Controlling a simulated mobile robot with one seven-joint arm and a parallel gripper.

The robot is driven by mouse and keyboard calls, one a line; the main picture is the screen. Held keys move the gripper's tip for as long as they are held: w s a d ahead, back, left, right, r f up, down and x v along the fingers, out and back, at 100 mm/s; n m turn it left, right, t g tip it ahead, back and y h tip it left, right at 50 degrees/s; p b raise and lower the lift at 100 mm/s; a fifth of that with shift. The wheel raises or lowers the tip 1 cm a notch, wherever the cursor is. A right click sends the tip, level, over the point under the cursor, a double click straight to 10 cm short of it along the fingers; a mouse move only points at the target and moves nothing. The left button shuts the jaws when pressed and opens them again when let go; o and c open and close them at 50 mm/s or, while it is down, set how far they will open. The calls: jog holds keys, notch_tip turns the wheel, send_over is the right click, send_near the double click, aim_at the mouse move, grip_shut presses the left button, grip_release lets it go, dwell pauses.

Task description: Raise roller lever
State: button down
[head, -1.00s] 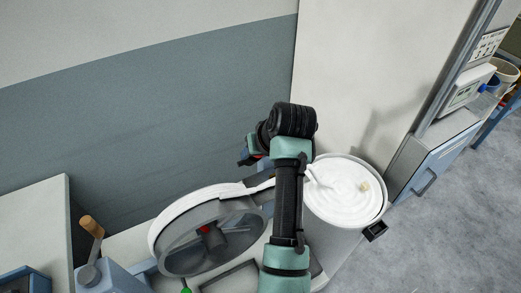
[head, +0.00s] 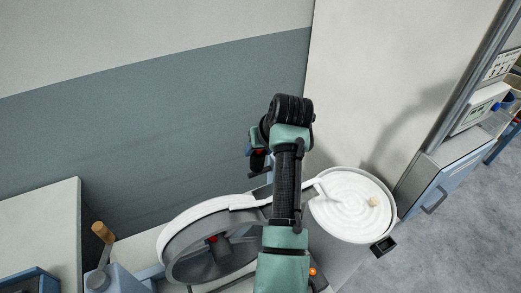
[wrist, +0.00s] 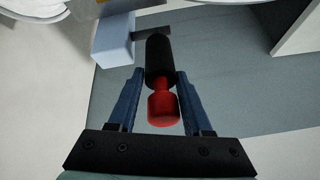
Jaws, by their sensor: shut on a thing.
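The lever has a black cylindrical grip (wrist: 158,58) and a red knob (wrist: 162,108) at its near end, both seen in the wrist view. My gripper (wrist: 157,85) has its two blue fingers closed on either side of this lever, around where the black grip meets the red part. A dark bar runs from the grip's far end to a light blue block (wrist: 114,45). In the head view my gripper (head: 257,158) is beside the grey wall, above the roller drum; my arm hides much of it and the lever.
A grey drum (head: 215,262) carrying a white web stands below my arm. A round can (head: 352,206) of coiled white sliver stands to the right. A wooden-handled crank (head: 103,233) is at left. A pale panel (head: 400,80) rises behind the can.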

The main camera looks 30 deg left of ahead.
jog(key=shift+w+a+r, duration=0.1)
jog(key=shift+a+r, duration=0.25)
jog(key=shift+r, duration=0.05)
jog(key=c, duration=0.7)
grip_release()
jog(key=shift+o, duration=1)
jog(key=shift+f, duration=0.25)
jog(key=shift+d, duration=0.2)
jog(key=b+v, duration=0.4)
jog(key=v, duration=0.8)
jog(key=shift+s+r, duration=0.2)
jog(key=shift+r, duration=0.2)
